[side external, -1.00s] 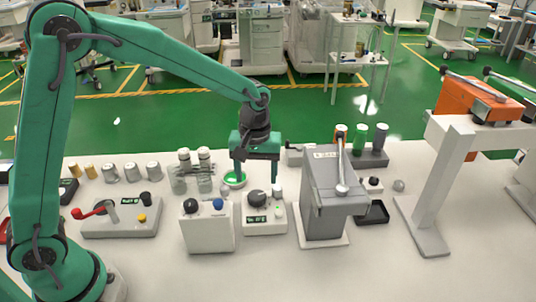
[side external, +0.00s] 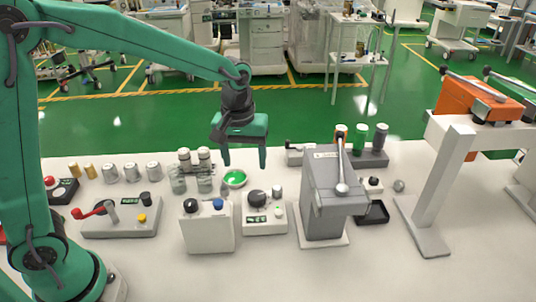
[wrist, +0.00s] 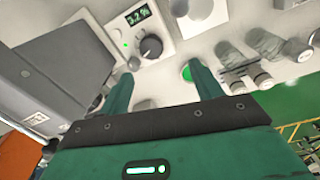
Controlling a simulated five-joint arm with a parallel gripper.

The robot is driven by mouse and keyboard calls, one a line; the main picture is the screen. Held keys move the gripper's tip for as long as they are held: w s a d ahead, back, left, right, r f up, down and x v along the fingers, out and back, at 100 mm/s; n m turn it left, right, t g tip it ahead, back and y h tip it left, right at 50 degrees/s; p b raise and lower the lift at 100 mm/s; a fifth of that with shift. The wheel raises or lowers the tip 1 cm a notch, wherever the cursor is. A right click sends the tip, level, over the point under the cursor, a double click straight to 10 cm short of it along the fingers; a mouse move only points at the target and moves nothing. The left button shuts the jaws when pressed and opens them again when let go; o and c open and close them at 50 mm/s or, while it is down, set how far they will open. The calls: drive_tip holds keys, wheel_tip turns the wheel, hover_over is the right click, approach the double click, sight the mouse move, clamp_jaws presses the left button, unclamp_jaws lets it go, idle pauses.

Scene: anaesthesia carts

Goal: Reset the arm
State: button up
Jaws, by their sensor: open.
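My gripper (side external: 244,158) is green with two fingers pointing down. It is open and empty, held in the air above the back part of the white table. In the wrist view my gripper (wrist: 160,78) shows its two fingers spread apart with nothing between them. In the wrist view the green dish (wrist: 187,72) is mostly hidden behind one finger.
The grey lever unit (side external: 333,195) stands tall to the right. The dial box with a display (side external: 264,212) and a white two-knob box (side external: 207,228) stand in front. Clear jars (side external: 190,178) stand left of the dish. The table's front (side external: 290,275) is clear.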

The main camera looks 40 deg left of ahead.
drive_tip(key=s+a+r+m+t, duration=0.2)
drive_tip(key=s+a+r+m, duration=0.1)
drive_tip(key=s, duration=0.6)
drive_tip(key=s+a+r+m+t, duration=0.2)
drive_tip(key=s+a+r, duration=0.3)
drive_tip(key=s, duration=0.5)
drive_tip(key=shift+r+m+t, duration=0.35)
drive_tip(key=shift+m+t, duration=0.05)
drive_tip(key=shift+m, duration=0.2)
